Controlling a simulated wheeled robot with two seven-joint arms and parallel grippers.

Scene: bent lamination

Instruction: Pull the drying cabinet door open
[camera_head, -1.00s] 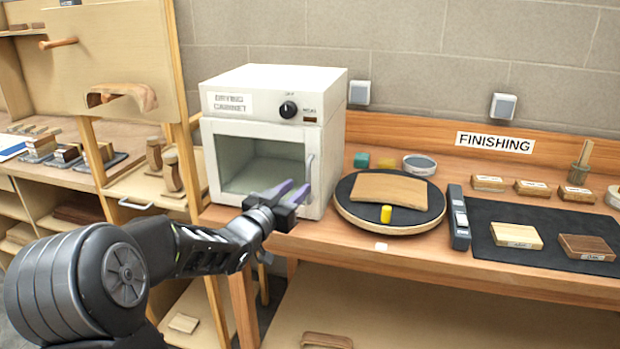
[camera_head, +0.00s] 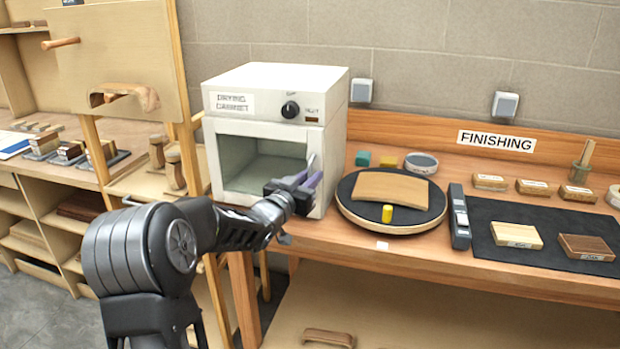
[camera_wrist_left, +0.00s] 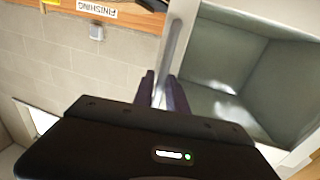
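The white drying cabinet (camera_head: 225,128) stands at the left end of the bench, and its glazed door (camera_head: 228,160) looks closed in the head view. An upright bar handle (camera_head: 311,162) is at the door's right edge. My left gripper (camera_head: 308,180) is at this handle, its purple fingers on either side of the bar. In the left wrist view the handle (camera_wrist_left: 178,45) runs down between the two close-set fingers (camera_wrist_left: 161,92), which look shut on it. The finger contact itself is partly hidden. My right gripper is in neither view.
Right of the cabinet, a round black turntable (camera_head: 362,214) carries a curved wood panel (camera_head: 390,187) and a yellow cylinder (camera_head: 387,213). A wooden board stand (camera_head: 115,60) is close on the left. The bench front edge (camera_head: 340,250) runs below the cabinet.

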